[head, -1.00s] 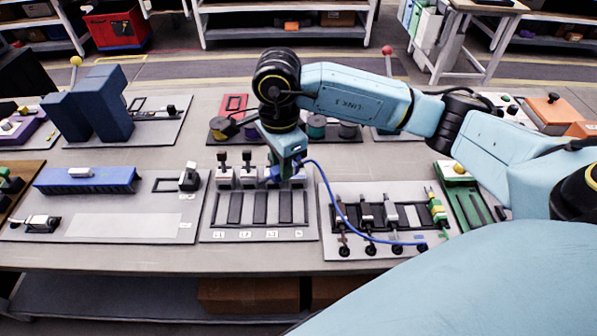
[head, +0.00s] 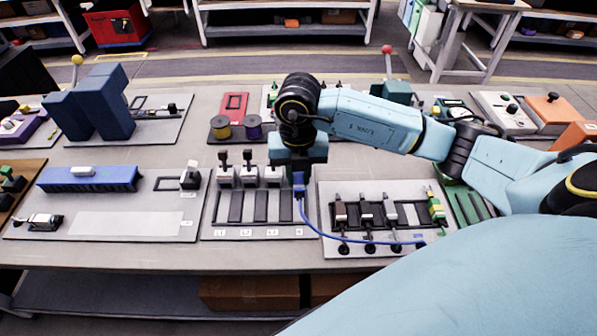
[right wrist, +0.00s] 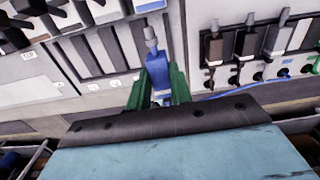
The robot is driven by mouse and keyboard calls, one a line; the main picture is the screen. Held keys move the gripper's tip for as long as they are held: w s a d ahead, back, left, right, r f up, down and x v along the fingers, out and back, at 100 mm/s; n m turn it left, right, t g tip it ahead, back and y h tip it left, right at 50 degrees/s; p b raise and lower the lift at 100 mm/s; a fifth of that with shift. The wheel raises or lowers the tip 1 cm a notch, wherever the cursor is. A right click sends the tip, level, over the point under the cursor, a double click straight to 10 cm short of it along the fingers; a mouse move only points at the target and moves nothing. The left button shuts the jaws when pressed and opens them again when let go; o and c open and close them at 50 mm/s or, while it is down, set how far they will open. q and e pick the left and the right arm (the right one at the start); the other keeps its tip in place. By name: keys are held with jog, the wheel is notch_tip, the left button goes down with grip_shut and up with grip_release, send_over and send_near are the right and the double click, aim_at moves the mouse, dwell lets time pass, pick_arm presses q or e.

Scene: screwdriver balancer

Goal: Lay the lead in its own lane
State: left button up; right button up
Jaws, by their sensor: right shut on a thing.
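My right gripper (head: 298,185) is shut on the blue lead's connector (right wrist: 158,72), which has a grey tip pointing away from me. The blue cable (head: 330,236) runs from it down and right to the right panel's front edge. The connector is over the right side of the lane board (head: 217,238), by the fourth lane (head: 286,207); its height above the board is unclear. The lanes are dark strips with white labels. Grey units with black levers (head: 248,172) stand behind the first three lanes; my gripper hides the area behind the fourth. My left gripper is not in view.
The right panel (head: 328,250) holds several other connectors, including a green-yellow one (head: 436,208). A board with a blue strip (head: 85,178) is on the left. Two spools (head: 220,128) and a large blue stand (head: 98,108) are behind.

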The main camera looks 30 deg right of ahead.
jog(key=shift+f+b, duration=0.8)
jog(key=shift+f, duration=0.2)
notch_tip(320, 180, down, 3)
jog(key=b, duration=0.2)
jog(key=shift+f+b, duration=0.15)
jog(key=shift+b, duration=0.15)
notch_tip(320, 180, down, 2)
jog(key=shift+f+b, duration=0.1)
jog(key=shift+b, duration=0.65)
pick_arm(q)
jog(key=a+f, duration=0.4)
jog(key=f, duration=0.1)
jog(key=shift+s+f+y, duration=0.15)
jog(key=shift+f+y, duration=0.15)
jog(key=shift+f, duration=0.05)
pick_arm(e)
jog(key=shift+w, duration=0.1)
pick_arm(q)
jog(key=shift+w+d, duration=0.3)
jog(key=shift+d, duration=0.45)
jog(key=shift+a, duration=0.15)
pick_arm(e)
jog(key=shift+f, duration=0.15)
